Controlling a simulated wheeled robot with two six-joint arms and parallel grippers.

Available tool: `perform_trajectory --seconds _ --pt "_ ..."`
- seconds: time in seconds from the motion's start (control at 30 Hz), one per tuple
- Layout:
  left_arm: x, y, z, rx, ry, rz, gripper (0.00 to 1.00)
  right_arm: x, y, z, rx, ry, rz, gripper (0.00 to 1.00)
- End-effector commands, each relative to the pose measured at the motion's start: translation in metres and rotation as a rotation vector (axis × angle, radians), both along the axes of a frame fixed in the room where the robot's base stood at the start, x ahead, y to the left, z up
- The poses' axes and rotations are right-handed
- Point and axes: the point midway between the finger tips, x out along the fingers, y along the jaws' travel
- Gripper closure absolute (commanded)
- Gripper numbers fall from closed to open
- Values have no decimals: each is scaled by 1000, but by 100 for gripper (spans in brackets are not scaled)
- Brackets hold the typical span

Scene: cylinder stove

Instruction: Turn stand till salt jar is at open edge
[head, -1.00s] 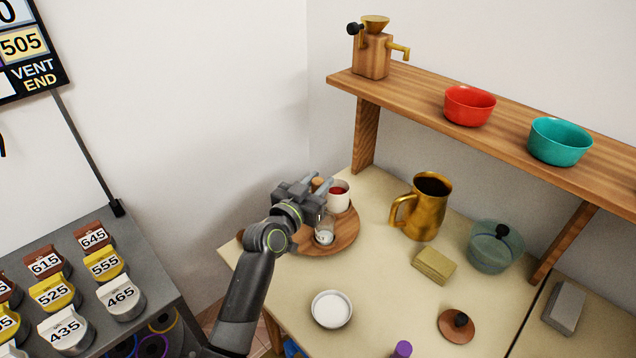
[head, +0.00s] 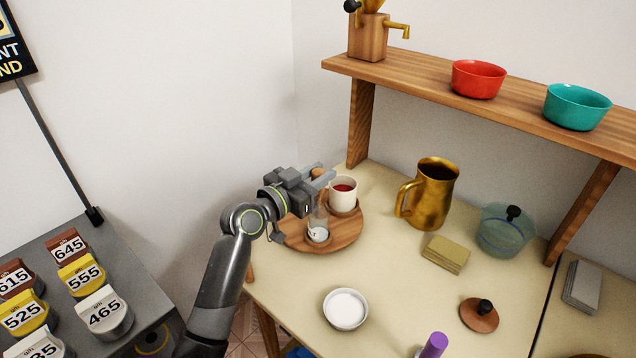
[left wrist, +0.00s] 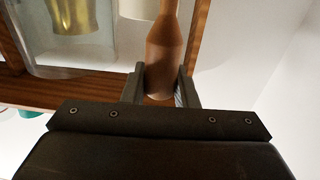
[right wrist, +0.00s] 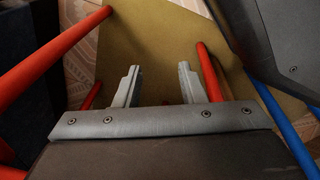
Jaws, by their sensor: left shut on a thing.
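The round wooden stand (head: 347,236) sits at the table's left back corner. A clear glass jar with white contents (head: 317,232), which looks like the salt jar, stands near its front edge. A white cup with red contents (head: 343,196) stands at the stand's back right. My left gripper (head: 326,176) is over the stand, shut on a brown wooden bottle-shaped piece (left wrist: 166,52), which stands between its fingers in the left wrist view. The arm hides the stand's left part. My right gripper (right wrist: 160,86) is open and empty, seen only in the right wrist view.
A brass jug (head: 430,195), a yellow block (head: 446,253), a glass pot (head: 505,232) and a white bowl (head: 345,309) stand on the table. A wooden shelf (head: 420,75) rises behind. Red bars (right wrist: 50,62) and blue bars lie near my right gripper.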

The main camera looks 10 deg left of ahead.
Motion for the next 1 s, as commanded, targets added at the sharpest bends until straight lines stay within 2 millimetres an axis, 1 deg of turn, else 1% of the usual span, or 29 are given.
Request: perform_trajectory --seconds 0.1,0.3,0.7,0.73,0.8,0.9,1.0 --pt "0 1 -2 4 -5 -26 100 11 3 3 7 -3 -7 64" --pt "0 0 0 4 -4 -60 100 21 6 12 15 -1 -16 64" --pt "-1 0 1 6 -3 -68 100 23 7 16 17 0 -18 64" --pt "-1 0 1 6 -3 -68 72 23 7 16 17 0 -18 64" --pt "-1 0 1 5 -2 -68 63 23 7 16 17 0 -18 64" --pt "-1 0 1 5 -2 -69 53 24 7 16 17 0 -18 64" --pt "-1 0 1 4 -2 -69 53 24 7 16 17 0 -18 64"
